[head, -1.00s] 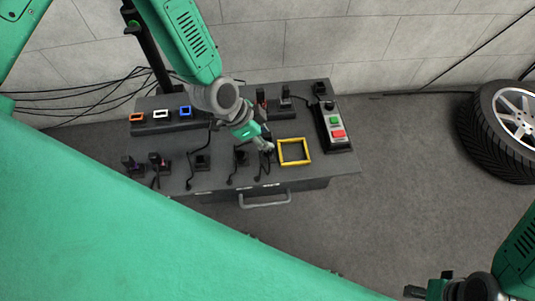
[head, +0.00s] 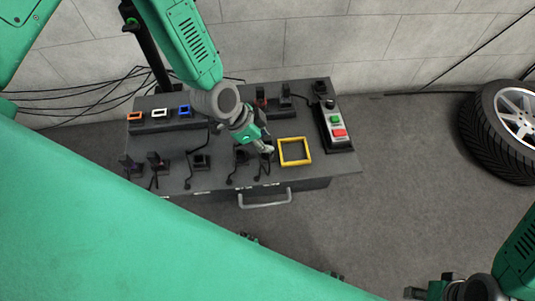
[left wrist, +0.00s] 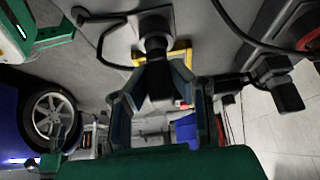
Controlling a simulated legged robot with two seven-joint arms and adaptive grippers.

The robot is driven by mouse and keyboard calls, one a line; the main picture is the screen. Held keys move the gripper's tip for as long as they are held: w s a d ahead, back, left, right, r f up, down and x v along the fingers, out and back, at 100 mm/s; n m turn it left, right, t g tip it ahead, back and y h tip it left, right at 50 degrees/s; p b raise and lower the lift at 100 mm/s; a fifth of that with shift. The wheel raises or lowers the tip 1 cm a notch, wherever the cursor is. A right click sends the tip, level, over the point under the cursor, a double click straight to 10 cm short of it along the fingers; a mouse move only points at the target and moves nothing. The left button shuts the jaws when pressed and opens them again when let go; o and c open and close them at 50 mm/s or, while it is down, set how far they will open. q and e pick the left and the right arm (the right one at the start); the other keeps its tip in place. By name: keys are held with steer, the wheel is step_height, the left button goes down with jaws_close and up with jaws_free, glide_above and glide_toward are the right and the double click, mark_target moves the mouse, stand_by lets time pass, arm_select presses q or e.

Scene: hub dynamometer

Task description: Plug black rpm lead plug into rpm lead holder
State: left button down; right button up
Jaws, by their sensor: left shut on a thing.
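My left gripper (head: 267,149) is over the front part of the grey bench, just left of the yellow square frame (head: 295,151). In the left wrist view its fingers (left wrist: 160,88) are shut on a black plug (left wrist: 156,52), which I take to be the rpm lead plug. The plug's far end meets or overlaps a dark grey block (left wrist: 150,22); I cannot tell whether it is seated. I cannot tell which block is the rpm lead holder. My right gripper (head: 416,292) is partly in view at the lower right, away from the bench.
Several black plugs with cables stand along the bench front (head: 200,162). Orange, white and blue framed sockets (head: 160,114) are at back left. A control box with green and red buttons (head: 336,128) is at right.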

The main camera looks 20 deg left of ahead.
arm_select(q)
steer(key=shift+f+b, duration=0.3)
steer(key=shift+f, duration=0.25)
steer(key=c, duration=1.3)
jaws_free()
steer(key=shift+c, duration=0.2)
steer(key=shift+r, duration=0.1)
steer(key=v, duration=1.1)
steer(key=shift+a+r, duration=0.2)
steer(key=shift+r, duration=0.15)
steer(key=shift+s, duration=0.1)
steer(key=s+a+f+n+g+y+p, duration=0.1)
steer(key=s+a+f+n+y+p, duration=0.1)
steer(key=s, duration=0.6)
steer(key=s+a+f+n+g+y+p, duration=0.1)
steer(key=s+a+f+n+y+p, duration=0.1)
steer(key=s+f+n, duration=0.4)
steer(key=s+a+n+y, duration=0.1)
steer(key=s+n, duration=0.2)
steer(key=shift+s+a+p, duration=0.3)
steer(key=shift+a, duration=0.1)
